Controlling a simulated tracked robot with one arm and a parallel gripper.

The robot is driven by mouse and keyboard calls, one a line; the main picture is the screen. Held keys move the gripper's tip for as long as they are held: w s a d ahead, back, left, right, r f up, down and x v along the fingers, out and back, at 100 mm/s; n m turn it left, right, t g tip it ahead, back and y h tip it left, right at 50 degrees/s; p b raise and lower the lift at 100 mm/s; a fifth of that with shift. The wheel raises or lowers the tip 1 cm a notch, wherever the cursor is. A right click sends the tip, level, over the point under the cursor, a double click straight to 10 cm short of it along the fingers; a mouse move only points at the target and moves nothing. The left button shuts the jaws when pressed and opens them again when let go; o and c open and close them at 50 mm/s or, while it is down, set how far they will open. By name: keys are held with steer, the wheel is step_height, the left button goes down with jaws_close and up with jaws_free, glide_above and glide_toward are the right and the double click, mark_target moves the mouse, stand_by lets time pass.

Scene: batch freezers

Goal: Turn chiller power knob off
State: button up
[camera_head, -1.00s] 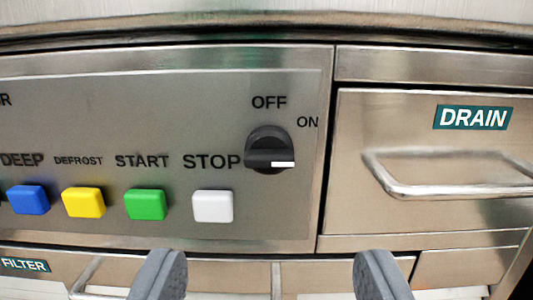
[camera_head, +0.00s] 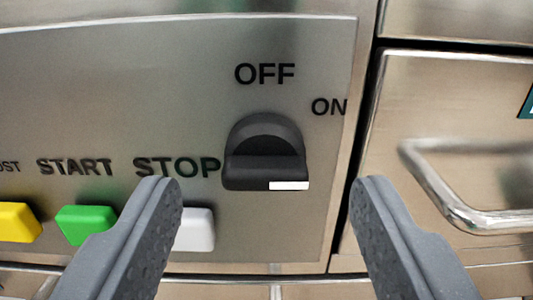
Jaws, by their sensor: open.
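The black power knob (camera_head: 264,150) sits on the steel control panel (camera_head: 110,105), right of the middle. Its grip bar lies level, with a white mark at its right end. The OFF label (camera_head: 265,73) is above the knob and the ON label (camera_head: 329,106) is up and to its right. My gripper (camera_head: 262,190) is open and empty. Its two grey fingers stand apart, one on each side of the knob in the picture, with tips a little below the knob's middle. I see no contact with the knob.
A white STOP button (camera_head: 196,230) is partly behind my left finger. A green START button (camera_head: 85,224) and a yellow button (camera_head: 18,222) are further left. A drawer with a protruding bar handle (camera_head: 455,185) is on the right, near my right finger.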

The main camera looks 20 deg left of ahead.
mark_target(265, 165)
steer(key=shift+x, duration=0.95)
steer(key=shift+w, duration=0.15)
steer(key=c, duration=1)
